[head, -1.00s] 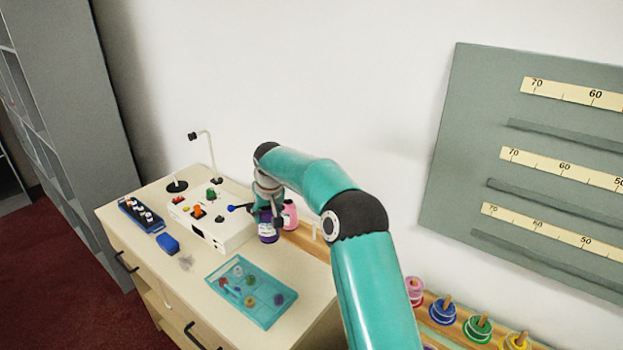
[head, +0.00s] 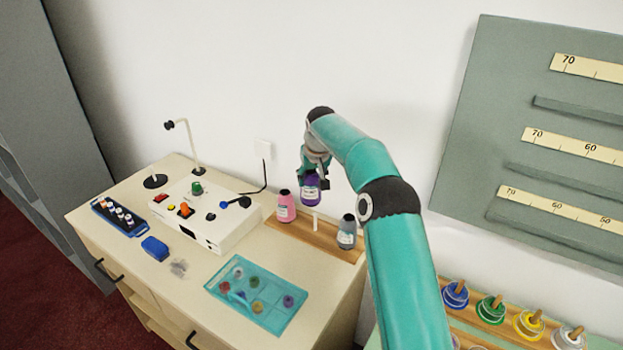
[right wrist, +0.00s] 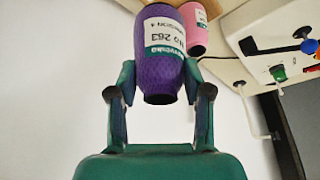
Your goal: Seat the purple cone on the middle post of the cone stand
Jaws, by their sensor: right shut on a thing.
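The purple cone (head: 311,187) is held by my right gripper (head: 314,172) above the cone stand (head: 293,231), a wooden board at the back of the counter. The right wrist view shows the purple cone (right wrist: 162,55) between the two fingers of the right gripper (right wrist: 160,85), with its label in sight. The white middle post (head: 315,220) rises just below the cone, and I cannot tell whether they touch. A pink cone (head: 286,207) sits at the stand's left end and a grey cone (head: 347,232) at its right end. My left gripper is not in view.
A white control box (head: 206,218) with knobs stands left of the stand. A teal tray (head: 262,315) with small coloured pieces lies in front. A blue block (head: 155,248) and a dark rack (head: 118,216) are farther left. Coloured spools stand at lower right.

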